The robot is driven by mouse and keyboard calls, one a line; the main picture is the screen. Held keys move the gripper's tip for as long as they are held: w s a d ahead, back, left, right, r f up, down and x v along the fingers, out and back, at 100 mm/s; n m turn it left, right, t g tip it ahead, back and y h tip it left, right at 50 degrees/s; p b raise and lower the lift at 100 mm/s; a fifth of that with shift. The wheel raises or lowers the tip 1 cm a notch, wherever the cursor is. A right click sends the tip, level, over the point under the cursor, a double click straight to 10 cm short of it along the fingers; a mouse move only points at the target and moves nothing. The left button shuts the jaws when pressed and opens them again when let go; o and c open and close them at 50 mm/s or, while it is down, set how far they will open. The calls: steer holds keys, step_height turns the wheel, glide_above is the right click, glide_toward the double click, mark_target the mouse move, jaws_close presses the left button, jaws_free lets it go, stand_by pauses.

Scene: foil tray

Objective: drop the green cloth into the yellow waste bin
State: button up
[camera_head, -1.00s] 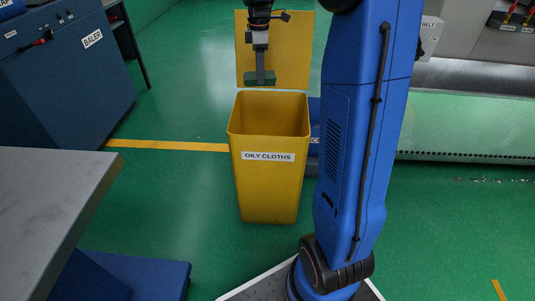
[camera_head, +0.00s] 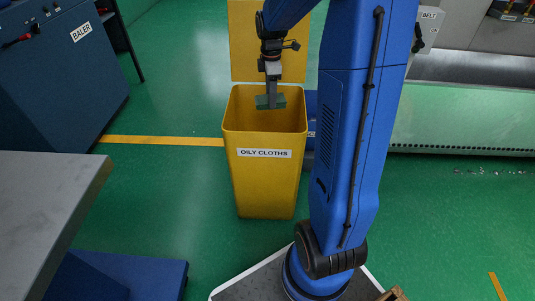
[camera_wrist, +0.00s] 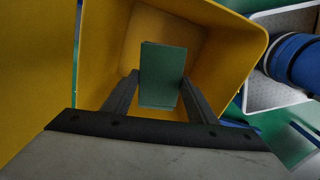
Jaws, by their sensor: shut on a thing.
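The yellow waste bin (camera_head: 262,187) stands on the green floor with its lid up at the back and a label reading "OILY CLOTHS" on its front. My gripper (camera_head: 270,99) is over the bin's open mouth, shut on the green cloth (camera_head: 264,102), which looks like a flat folded block. In the wrist view the green cloth (camera_wrist: 162,75) sits between the two fingers of my gripper (camera_wrist: 161,88). The inside of the yellow bin (camera_wrist: 222,52) shows around and below it. The bin's floor is partly hidden by the cloth.
A grey table (camera_head: 50,200) is at the left front. A blue baler (camera_head: 62,75) stands at the back left. A conveyor belt machine (camera_head: 465,120) is at the right. A blue object (camera_head: 310,115) is partly hidden behind the bin. Open floor lies left of the bin.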

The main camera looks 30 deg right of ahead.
steer(key=shift+f, duration=0.4)
steer(key=o, duration=1.1)
steer(key=shift+o, duration=0.2)
step_height(320, 180, up, 18)
steer(key=shift+f, duration=0.25)
